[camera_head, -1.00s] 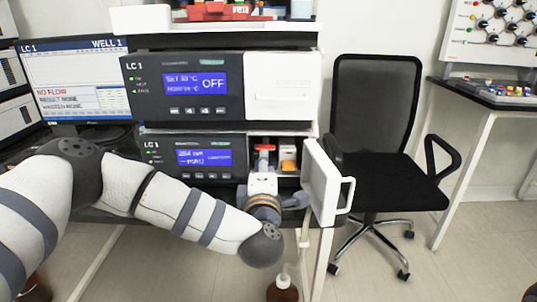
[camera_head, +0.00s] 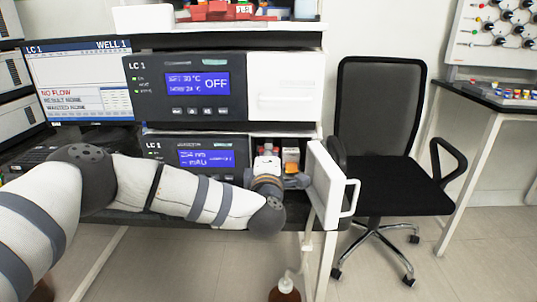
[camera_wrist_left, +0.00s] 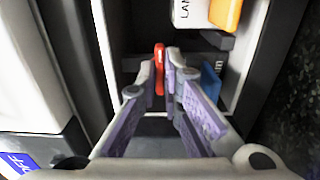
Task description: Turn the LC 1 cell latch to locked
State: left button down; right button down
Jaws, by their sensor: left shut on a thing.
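The red latch lever (camera_wrist_left: 159,58) shows in the left wrist view, inside the open cell compartment of the lower LC 1 unit (camera_head: 196,153). It stands roughly upright in that view. My left gripper (camera_wrist_left: 165,72) reaches into the compartment with its fingertips around the lever and is shut on it. In the head view my left gripper (camera_head: 267,160) is at the compartment opening and largely covers the latch. The latch's exact angle and its end marks are hidden. My right gripper is not in view.
The open white door (camera_head: 325,185) stands just right of my left gripper. An orange block (camera_wrist_left: 226,14) and a blue block (camera_wrist_left: 210,80) sit right of the lever. The upper unit (camera_head: 190,85) is directly above. A black chair (camera_head: 380,130) is further right.

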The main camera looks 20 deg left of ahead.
pick_arm(q)
jog(key=n+b, duration=0.1)
jog(key=n, duration=0.3)
jog(key=shift+f+n, duration=0.1)
jog(key=shift+n, duration=0.2)
jog(key=n+b, duration=0.1)
jog(key=n, duration=0.3)
jog(key=shift+f+n+b, duration=0.1)
jog(key=shift+n+b, duration=0.2)
jog(key=shift+b, duration=0.1)
jog(key=n+b, duration=0.3)
jog(key=n, duration=0.2)
jog(key=shift+n+b, duration=1.15)
jog(key=shift+n, duration=0.65)
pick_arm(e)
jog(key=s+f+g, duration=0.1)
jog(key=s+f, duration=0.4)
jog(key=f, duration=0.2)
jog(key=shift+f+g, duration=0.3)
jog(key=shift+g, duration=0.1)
pick_arm(q)
jog(key=shift+r, duration=0.2)
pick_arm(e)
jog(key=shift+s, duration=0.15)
pick_arm(q)
jog(key=c, duration=1.7)
grip_release()
